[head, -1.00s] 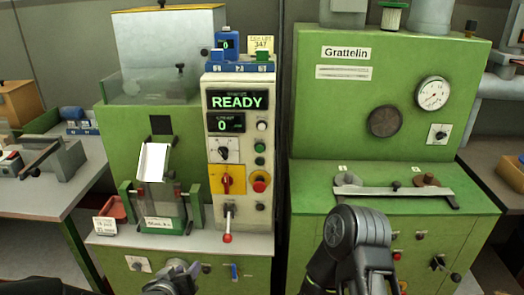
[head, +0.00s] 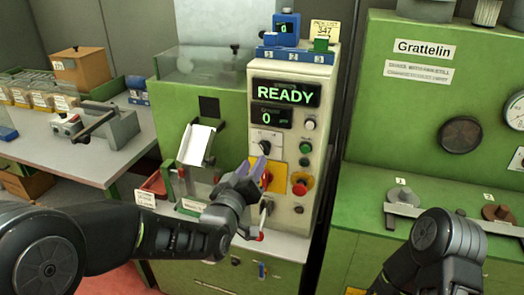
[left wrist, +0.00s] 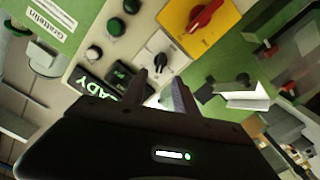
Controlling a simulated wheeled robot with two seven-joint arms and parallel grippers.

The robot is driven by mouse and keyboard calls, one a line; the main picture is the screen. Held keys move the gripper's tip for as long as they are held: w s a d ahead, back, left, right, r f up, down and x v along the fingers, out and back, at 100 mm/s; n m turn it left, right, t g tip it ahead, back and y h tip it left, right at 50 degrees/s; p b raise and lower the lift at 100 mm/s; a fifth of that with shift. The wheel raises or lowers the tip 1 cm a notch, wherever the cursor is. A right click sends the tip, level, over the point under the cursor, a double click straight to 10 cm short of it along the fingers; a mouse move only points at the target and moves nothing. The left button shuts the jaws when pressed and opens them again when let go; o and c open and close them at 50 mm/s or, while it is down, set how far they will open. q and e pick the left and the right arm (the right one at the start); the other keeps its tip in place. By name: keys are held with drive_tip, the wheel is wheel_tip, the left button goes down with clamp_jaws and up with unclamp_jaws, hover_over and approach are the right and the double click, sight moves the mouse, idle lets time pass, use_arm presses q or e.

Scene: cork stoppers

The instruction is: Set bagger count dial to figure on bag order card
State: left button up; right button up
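The bagger's control panel (head: 310,170) shows READY on its upper display (head: 286,93) and 0 on the count display (head: 271,116). The count dial (head: 265,146) is a black knob on a white plate below the displays; the left wrist view shows it too (left wrist: 159,62). My left gripper (head: 252,168) is in front of the panel just below the dial. My right gripper is out of view.
A red switch on a yellow plate (left wrist: 195,22) and a red stop button (head: 299,188) sit close to the dial. A red-tipped lever (head: 265,215) is below. A yellow card marked 347 (head: 325,29) stands on top. The green Grattelin machine (head: 430,150) is at right.

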sight(263, 148)
use_arm(q)
drive_tip(key=p+x, duration=0.1)
drive_tip(key=x, duration=0.6)
drive_tip(key=shift+w+p, duration=0.2)
drive_tip(key=shift+p, duration=0.1)
drive_tip(key=shift+c, duration=0.5)
clamp_jaws()
